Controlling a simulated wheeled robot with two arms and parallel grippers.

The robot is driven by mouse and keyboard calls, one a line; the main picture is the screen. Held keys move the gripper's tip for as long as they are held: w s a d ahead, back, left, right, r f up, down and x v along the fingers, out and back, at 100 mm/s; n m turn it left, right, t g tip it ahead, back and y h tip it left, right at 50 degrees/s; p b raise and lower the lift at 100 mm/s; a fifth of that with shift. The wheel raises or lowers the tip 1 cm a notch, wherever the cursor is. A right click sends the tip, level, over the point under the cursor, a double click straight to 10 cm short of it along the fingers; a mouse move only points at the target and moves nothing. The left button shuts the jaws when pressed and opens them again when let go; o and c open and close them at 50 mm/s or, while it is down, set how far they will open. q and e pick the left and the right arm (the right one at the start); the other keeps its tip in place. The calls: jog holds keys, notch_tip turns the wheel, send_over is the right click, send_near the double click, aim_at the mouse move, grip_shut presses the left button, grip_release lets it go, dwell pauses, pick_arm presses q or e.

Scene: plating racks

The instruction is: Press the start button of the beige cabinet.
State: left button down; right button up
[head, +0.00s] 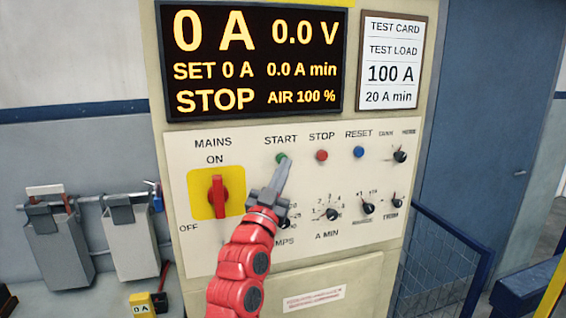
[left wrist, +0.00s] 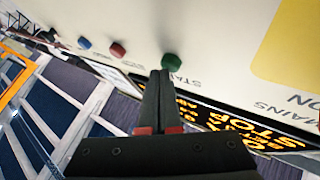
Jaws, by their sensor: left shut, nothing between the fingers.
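The beige cabinet (head: 377,291) fills the middle of the head view. Its green START button (head: 281,157) is on the pale panel, left of the red STOP button (head: 321,155) and the blue RESET button (head: 358,152). My left gripper (head: 286,163) is shut and empty, its tips at the lower right of the green button. In the left wrist view the closed fingertips (left wrist: 160,73) are right beside the green button (left wrist: 171,62); I cannot tell whether they touch it. The display (head: 252,60) reads STOP, 0 A and 0.0 V. My right gripper is out of view.
The red mains switch (head: 217,196) stands upright toward ON. Several black knobs are right of my arm; it partly covers the AMPS knob. Two grey holders (head: 131,237) hang on the wall at left. A blue railing (head: 438,262) stands at lower right.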

pick_arm(q)
jog(key=shift+w+a, duration=0.1)
jog(key=shift+w, duration=0.15)
jog(key=shift+s, duration=0.1)
dwell(0.5)
jog(key=shift+s+d, duration=0.3)
jog(key=shift+s, duration=0.5)
